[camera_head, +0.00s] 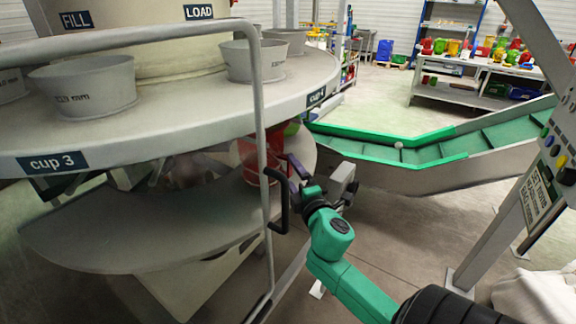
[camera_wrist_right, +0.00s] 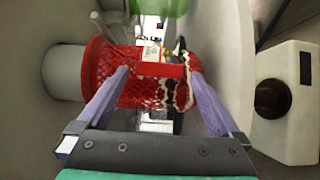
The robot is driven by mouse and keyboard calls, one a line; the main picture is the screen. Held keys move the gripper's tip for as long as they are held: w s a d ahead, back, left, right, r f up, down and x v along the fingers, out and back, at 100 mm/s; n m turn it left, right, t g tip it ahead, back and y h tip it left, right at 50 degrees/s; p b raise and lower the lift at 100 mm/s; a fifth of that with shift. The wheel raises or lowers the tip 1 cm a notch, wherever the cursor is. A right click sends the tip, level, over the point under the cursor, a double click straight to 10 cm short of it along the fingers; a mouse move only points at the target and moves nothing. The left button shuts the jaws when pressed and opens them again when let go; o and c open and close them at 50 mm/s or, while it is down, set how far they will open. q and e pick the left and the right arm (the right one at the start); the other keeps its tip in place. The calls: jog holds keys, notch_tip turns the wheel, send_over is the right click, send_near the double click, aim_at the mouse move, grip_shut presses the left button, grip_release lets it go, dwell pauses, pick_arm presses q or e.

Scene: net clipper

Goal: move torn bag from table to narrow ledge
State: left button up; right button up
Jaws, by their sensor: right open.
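A red mesh bag (camera_wrist_right: 140,75) with a small white label, a solid red band and ragged white edging lies between the two purple fingers of my right gripper (camera_wrist_right: 160,72). The fingers are apart, one on each side of it; whether they touch it I cannot tell. In the head view the red bag (camera_head: 250,166) shows partly behind a metal rail, under the round table's rim, near the lower grey curved plate (camera_head: 120,240). My right gripper (camera_head: 284,180) is beside it, to its right. Which surface is the narrow ledge is unclear. My left gripper is out of view.
The round grey table (camera_head: 180,118) with metal cups overhangs the gripper. A bent metal rail (camera_head: 262,130) stands in front. In the wrist view a white box with a dark knob (camera_wrist_right: 285,100) is close on the right. A green conveyor (camera_head: 400,152) lies beyond.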

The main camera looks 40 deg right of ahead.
aim_at(290, 168)
jog(key=x, duration=0.3)
jog(key=shift+w+d, duration=0.1)
jog(key=shift+w, duration=0.15)
jog(key=c, duration=1.4)
jog(key=shift+r+p, duration=0.2)
jog(key=shift+p, duration=0.15)
jog(key=shift+s, duration=0.1)
jog(key=s+d, duration=0.3)
jog(key=s, duration=0.7)
jog(key=s+d, duration=0.3)
jog(key=s, duration=0.7)
dwell(0.8)
dwell(0.5)
